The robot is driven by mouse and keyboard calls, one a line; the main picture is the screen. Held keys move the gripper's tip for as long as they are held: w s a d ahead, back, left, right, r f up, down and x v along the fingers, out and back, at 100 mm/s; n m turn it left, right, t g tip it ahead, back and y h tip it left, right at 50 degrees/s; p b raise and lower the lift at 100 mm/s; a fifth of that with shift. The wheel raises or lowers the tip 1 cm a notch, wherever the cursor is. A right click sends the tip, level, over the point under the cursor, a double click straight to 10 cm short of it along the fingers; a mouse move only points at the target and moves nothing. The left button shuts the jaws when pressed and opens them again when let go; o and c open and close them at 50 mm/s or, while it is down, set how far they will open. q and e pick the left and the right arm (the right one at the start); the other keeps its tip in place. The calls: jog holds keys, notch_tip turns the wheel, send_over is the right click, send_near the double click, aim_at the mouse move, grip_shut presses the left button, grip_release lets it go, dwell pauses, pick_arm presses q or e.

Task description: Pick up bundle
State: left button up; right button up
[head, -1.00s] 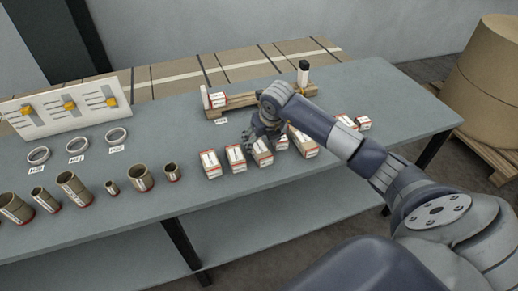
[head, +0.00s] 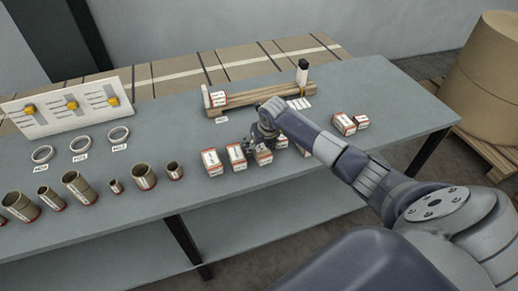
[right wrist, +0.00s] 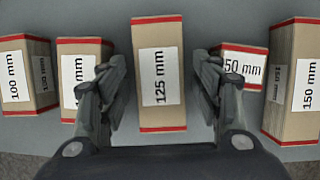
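Several kraft bundles with red edges and white size labels stand in a row on the grey table. In the right wrist view the bundle marked 125 mm (right wrist: 160,104) is in the middle, between my fingers. My right gripper (right wrist: 158,78) is open, one finger on each side of it, with gaps showing. In the head view my right gripper (head: 256,143) is low at the middle bundle (head: 263,157) and partly covers it. Bundles marked 100 mm (right wrist: 14,82), 50 mm (right wrist: 242,66) and 150 mm (right wrist: 303,95) stand to the sides. My left gripper is not in view.
Neighbouring bundles stand close on both sides of my fingers. A wooden rack (head: 250,97) is behind the row. Two more bundles (head: 344,124) stand right of my arm. Cardboard tubes (head: 144,176), white rings (head: 80,141) and a slider panel (head: 68,105) are at left.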

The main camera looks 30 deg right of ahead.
jog(key=c, duration=0.8)
jog(key=shift+o, duration=0.2)
